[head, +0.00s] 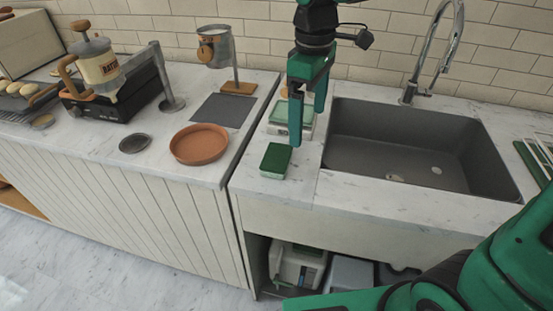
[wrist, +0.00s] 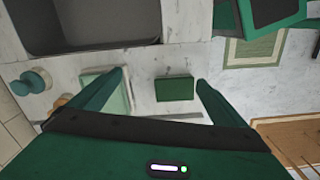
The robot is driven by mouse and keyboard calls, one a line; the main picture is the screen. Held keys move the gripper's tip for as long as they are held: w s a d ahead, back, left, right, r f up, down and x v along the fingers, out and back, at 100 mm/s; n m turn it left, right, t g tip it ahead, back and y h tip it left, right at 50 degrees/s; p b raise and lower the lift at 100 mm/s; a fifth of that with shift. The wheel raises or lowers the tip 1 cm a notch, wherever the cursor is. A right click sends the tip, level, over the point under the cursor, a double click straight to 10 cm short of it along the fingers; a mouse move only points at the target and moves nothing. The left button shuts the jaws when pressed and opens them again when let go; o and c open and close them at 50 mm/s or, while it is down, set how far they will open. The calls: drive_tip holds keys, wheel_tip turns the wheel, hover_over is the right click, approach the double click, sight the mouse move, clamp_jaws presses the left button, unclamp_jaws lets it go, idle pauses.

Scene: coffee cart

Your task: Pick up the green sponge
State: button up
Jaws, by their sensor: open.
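The green sponge (head: 276,160) lies flat on the marble counter, left of the sink and near the front edge. It also shows in the wrist view (wrist: 174,89), between my finger lines and beyond the fingertips. My gripper (head: 307,120) is open and empty, pointing down above the counter. In the head view its fingers hang behind and slightly right of the sponge, apart from it. In the wrist view my gripper (wrist: 160,80) has its two fingers spread wide, with the sponge nearer the right finger.
A pale green-topped item (head: 291,117) stands behind the sponge, partly hidden by my fingers. The sink (head: 410,145) with its tall faucet (head: 440,50) lies to the right. A terracotta dish (head: 199,145) sits on the left counter. Bare marble surrounds the sponge.

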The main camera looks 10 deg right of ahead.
drive_tip(key=a+n, duration=0.3)
drive_tip(key=a, duration=0.4)
hover_over(277, 155)
wheel_tip(277, 155, down, 5)
drive_tip(key=shift+w+r, duration=0.15)
drive_tip(key=shift+s+f, duration=0.2)
drive_tip(key=shift+f, duration=2.8)
drive_tip(key=c, duration=1.2)
drive_tip(key=shift+r, duration=0.1)
wheel_tip(277, 155, up, 4)
drive_tip(key=shift+r, duration=0.2)
drive_tip(key=s+a+r, duration=0.6)
drive_tip(key=s+a, duration=0.2)
drive_tip(key=shift+s+r, duration=0.25)
drive_tip(key=shift+s, duration=0.05)
